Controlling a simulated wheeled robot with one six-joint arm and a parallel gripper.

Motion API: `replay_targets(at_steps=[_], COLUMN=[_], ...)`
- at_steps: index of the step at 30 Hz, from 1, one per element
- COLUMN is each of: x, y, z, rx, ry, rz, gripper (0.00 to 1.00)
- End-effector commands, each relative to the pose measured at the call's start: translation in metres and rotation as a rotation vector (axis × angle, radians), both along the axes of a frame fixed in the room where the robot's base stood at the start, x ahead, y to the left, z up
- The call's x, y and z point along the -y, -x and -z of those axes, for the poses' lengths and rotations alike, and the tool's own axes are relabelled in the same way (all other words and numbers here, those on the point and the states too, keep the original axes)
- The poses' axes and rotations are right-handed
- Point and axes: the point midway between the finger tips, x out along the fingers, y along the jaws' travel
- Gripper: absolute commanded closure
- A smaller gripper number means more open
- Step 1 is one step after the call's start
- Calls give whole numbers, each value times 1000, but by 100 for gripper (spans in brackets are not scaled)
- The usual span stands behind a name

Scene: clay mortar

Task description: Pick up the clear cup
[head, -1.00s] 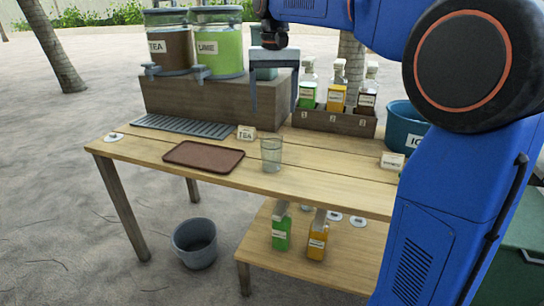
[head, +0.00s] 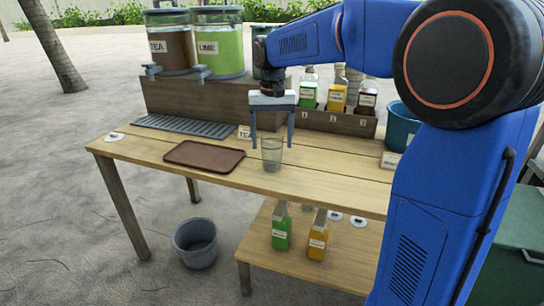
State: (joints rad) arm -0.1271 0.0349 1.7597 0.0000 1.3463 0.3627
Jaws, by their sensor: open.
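The clear cup (head: 272,156) stands upright on the wooden table, to the right of the brown tray. My gripper (head: 272,146) points down over the cup with its two fingers spread, one to the left and one to the right of the cup's upper part. The jaws are open and hold nothing. I cannot tell from this view whether the fingers are level with the cup in depth or a little behind it.
A brown tray (head: 205,155) lies left of the cup. Behind stand a wooden block (head: 205,103) with tea and lime dispensers (head: 219,48), a bottle rack (head: 335,121) and a blue bucket (head: 404,125). A small TEA sign (head: 244,133) stands near my left finger.

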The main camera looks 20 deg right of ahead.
Motion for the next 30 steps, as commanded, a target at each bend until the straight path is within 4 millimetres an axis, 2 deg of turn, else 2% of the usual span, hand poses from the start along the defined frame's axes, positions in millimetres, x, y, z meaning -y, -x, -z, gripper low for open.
replay_targets(at_steps=[12,22,23,28,30], x=[2,2,2,2,2], y=[-6,-6,-6,-6,-6], z=[46,53,52,52,52], rx=[-2,-1,-1,-1,-1], ry=[1,0,0,0,0], rz=[0,0,0,0,0], gripper=[25,25,28,68,69])
